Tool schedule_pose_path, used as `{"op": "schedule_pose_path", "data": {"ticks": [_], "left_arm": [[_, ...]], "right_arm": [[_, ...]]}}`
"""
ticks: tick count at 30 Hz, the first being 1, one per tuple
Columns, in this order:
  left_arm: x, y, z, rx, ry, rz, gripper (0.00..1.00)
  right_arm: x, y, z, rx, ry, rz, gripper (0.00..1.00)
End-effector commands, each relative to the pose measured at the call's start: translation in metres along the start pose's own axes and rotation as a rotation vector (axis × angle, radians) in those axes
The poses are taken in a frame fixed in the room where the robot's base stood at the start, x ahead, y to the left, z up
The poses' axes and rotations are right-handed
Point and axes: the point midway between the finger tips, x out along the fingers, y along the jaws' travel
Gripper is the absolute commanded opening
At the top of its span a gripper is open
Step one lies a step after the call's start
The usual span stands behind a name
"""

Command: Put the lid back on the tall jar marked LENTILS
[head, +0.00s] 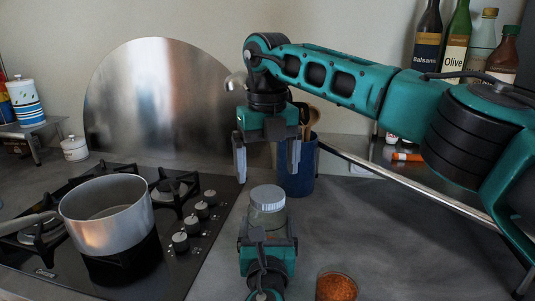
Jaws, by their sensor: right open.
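A glass jar (268,219) with a ridged grey lid (267,195) on top stands at the middle of the head view; I cannot read a marking on it. An open glass container (337,287) with orange-red grains is at the bottom edge, partly cut off; no LENTILS label shows on it. My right gripper (267,172) is open and empty, pointing down, with its fingers apart above and behind the lidded jar. My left gripper (267,239) is low in the view, right at the near side of the jar; whether it grips the jar is unclear.
A steel pot (106,222) sits on the black hob (187,268) at left, its handle pointing left. A blue utensil crock (297,180) stands behind my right gripper. Several bottles (457,42) are at the back right. The counter (385,235) right of the jar is clear.

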Motion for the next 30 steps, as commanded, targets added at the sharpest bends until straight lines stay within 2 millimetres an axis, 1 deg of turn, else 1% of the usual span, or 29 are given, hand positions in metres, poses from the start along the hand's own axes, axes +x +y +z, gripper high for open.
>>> {"op": "schedule_pose_path", "data": {"ticks": [9, 15, 18, 21, 30], "left_arm": [[0.000, 0.000, -0.001, 0.002, 0.001, 0.001, 0.02], [0.000, 0.000, -0.001, 0.002, 0.001, 0.001, 0.02], [0.000, 0.000, -0.001, 0.002, 0.001, 0.001, 0.02], [0.000, 0.000, -0.001, 0.002, 0.001, 0.001, 0.02], [0.000, 0.000, -0.001, 0.001, 0.001, 0.000, 0.02]], "right_arm": [[-0.018, 0.001, 0.001, -0.573, -0.003, -0.002, 0.95], [-0.025, 0.000, 0.000, -0.865, -0.001, -0.001, 0.95], [-0.028, 0.000, 0.000, -0.957, 0.000, 0.000, 0.95], [-0.029, 0.000, 0.000, -1.012, 0.001, 0.000, 0.95], [-0.029, 0.000, 0.000, -1.036, 0.001, 0.000, 0.95]]}}
